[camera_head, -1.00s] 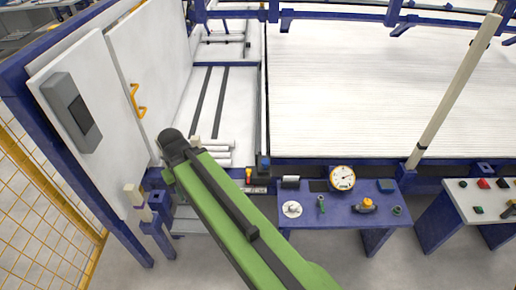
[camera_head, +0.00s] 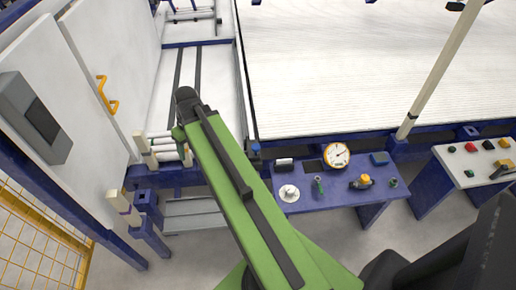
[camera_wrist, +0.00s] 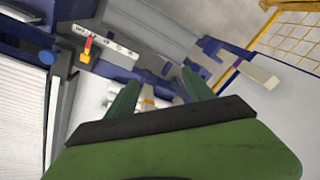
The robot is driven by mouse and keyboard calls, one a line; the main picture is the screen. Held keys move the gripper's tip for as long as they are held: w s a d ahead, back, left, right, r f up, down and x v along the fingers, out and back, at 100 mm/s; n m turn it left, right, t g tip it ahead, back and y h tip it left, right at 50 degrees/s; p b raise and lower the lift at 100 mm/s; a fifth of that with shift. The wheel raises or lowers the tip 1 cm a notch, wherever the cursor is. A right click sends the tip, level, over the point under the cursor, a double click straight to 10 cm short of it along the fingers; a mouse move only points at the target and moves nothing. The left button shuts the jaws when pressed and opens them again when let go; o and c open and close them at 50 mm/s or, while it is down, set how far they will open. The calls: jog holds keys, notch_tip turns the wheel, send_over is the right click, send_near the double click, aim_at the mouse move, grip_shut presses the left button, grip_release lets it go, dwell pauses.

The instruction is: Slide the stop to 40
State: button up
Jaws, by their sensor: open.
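The stop (camera_wrist: 87,48), a small red and yellow slider, sits on a pale marked scale (camera_wrist: 115,44) in the wrist view, at the upper left. The scale's numbers are too small to read surely. My gripper (camera_wrist: 162,80) is open, its two green fingers apart, to the right of the stop and not touching it. Nothing is clearly held between the fingers. In the head view my green arm hides the stop and the scale, and the fingers cannot be made out there.
A blue bench (camera_head: 330,195) with a dial gauge (camera_head: 337,155) and fittings stands right of my arm. Several white pipes (camera_head: 165,150) lie left of my arm's far end. A post (camera_head: 122,205) and a yellow fence (camera_head: 40,240) stand at left. A blue knob (camera_wrist: 47,57) is near the stop.

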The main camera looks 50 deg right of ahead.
jog(key=s+d+f+t+b, duration=0.1)
jog(key=s+d+f, duration=0.1)
jog(key=d, duration=0.6)
jog(key=s+d+f+t+b, duration=0.1)
jog(key=s+d, duration=0.1)
jog(key=d, duration=0.6)
jog(key=t+b, duration=0.1)
jog(key=b, duration=0.1)
send_near(257, 147)
jog(key=shift+n+h, duration=0.3)
jog(key=b+x, duration=0.2)
jog(key=b, duration=0.3)
jog(key=b+x, duration=0.3)
jog(key=b, duration=0.2)
jog(key=b+x, duration=0.2)
jog(key=b, duration=0.3)
jog(key=shift+w+a+f+b, duration=0.1)
jog(key=shift+a+f+b, duration=0.2)
jog(key=shift+f+b, duration=0.1)
jog(key=shift+w+f+b, duration=0.25)
jog(key=shift+f+b, duration=0.1)
jog(key=shift+r, duration=0.1)
jog(key=shift+c, duration=0.4)
grip_shut()
